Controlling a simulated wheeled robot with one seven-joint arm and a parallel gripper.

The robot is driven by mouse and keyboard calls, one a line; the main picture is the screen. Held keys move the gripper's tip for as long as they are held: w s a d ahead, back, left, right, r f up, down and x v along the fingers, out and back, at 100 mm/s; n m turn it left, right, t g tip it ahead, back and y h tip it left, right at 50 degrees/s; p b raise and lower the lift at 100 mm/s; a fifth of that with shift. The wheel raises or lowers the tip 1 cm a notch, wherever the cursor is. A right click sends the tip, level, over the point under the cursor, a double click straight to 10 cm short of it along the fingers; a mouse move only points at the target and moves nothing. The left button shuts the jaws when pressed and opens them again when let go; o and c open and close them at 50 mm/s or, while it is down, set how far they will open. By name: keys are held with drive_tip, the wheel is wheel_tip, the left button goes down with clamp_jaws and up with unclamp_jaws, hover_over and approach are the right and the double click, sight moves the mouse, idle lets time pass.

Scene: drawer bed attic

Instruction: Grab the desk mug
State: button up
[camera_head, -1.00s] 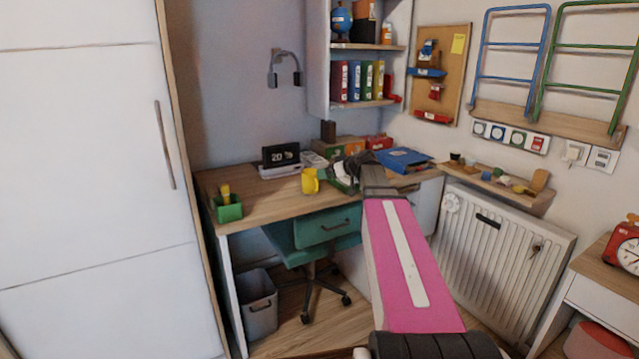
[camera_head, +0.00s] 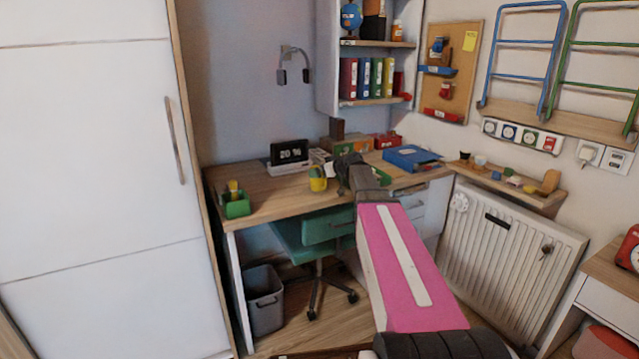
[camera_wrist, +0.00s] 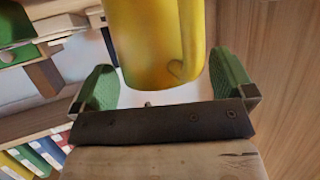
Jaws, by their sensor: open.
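The yellow mug (camera_head: 318,172) stands on the wooden desk (camera_head: 270,190), left of my gripper (camera_head: 338,176) in the head view. In the wrist view the mug (camera_wrist: 155,40) fills the upper middle, and its top is cut off by the frame edge. My gripper (camera_wrist: 165,80) is open, with one green finger on each side of the mug. The gap on the left looks small. The mug's handle is on the side near the right finger. I cannot tell whether either finger touches the mug.
A black flip clock (camera_head: 289,153) stands behind and left of the mug. A green pen box (camera_head: 236,206) is at the desk's left end. A blue folder (camera_head: 410,157) lies to the right. A teal chair (camera_head: 318,232) stands at the desk front.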

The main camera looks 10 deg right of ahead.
drive_tip(key=shift+w+a+f, duration=0.15)
drive_tip(key=shift+w+a, duration=0.1)
drive_tip(key=shift+w, duration=0.1)
drive_tip(key=c, duration=1)
drive_tip(key=shift+c, duration=0.2)
